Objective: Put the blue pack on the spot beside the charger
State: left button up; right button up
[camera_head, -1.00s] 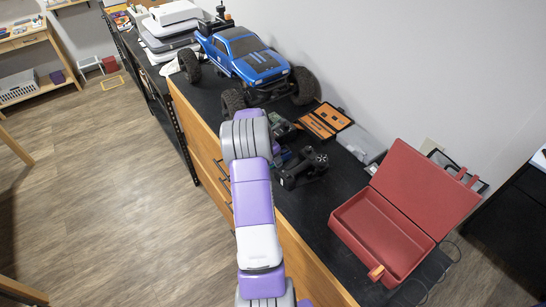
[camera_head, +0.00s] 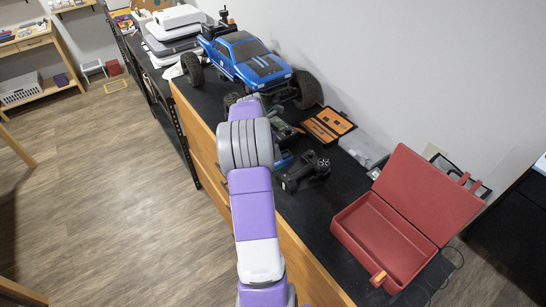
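One of my purple and grey arms (camera_head: 250,210) comes up from the bottom centre and reaches over the front edge of the black bench top. Its wrist end is hidden behind its own links, so I see no fingertips. A small blue thing (camera_head: 284,160) shows just right of the arm, partly covered; it may be the blue pack, but I cannot tell for sure. A small green and dark thing (camera_head: 284,130) lies behind it, also partly hidden; I cannot tell whether it is the charger. No marked spot is clear. My other gripper is out of view.
A blue RC truck (camera_head: 250,62) stands farther back on the bench top (camera_head: 325,225). A black controller (camera_head: 304,171), an orange-and-black tool case (camera_head: 328,125), a grey clear-topped box (camera_head: 363,148) and an open red case (camera_head: 385,240) lie to the right, near the wall.

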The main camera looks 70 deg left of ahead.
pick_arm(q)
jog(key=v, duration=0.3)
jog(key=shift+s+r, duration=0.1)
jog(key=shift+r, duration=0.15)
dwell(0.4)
